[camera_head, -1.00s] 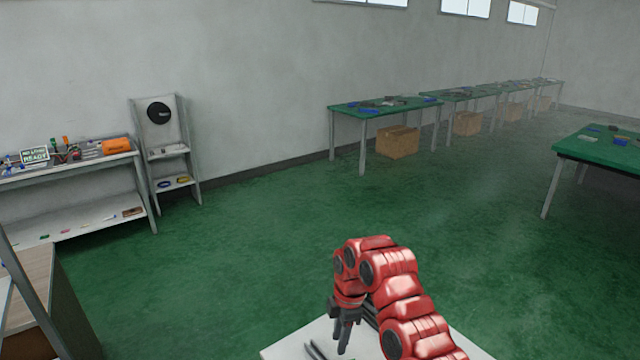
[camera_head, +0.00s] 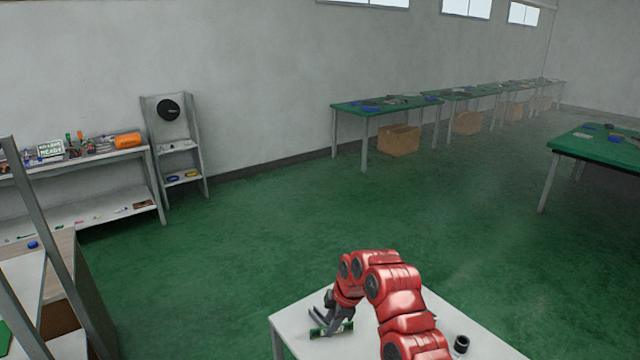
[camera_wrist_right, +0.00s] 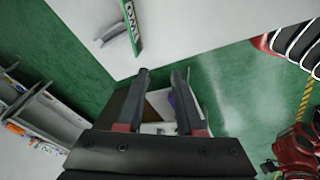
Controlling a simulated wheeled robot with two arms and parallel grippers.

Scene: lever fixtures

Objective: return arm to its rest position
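My right arm is red and reaches over a white table (camera_head: 300,344) in the head view. Its dark gripper (camera_head: 331,304) is close to a grey lever-like piece (camera_head: 318,320) and a green label strip (camera_head: 340,329) on the tabletop. In the right wrist view the two fingers of the gripper (camera_wrist_right: 162,76) are spread with nothing held between them. The green strip (camera_wrist_right: 133,28) with white lettering and the grey piece (camera_wrist_right: 108,36) lie beyond the fingertips, apart from them. My left gripper is not in view.
A small black cylinder (camera_head: 461,344) stands on the white table, right of my arm. A shelf bench (camera_head: 85,213) and a rack (camera_head: 178,150) stand at the left wall. Green tables (camera_head: 385,104) line the back wall. Green floor between is clear.

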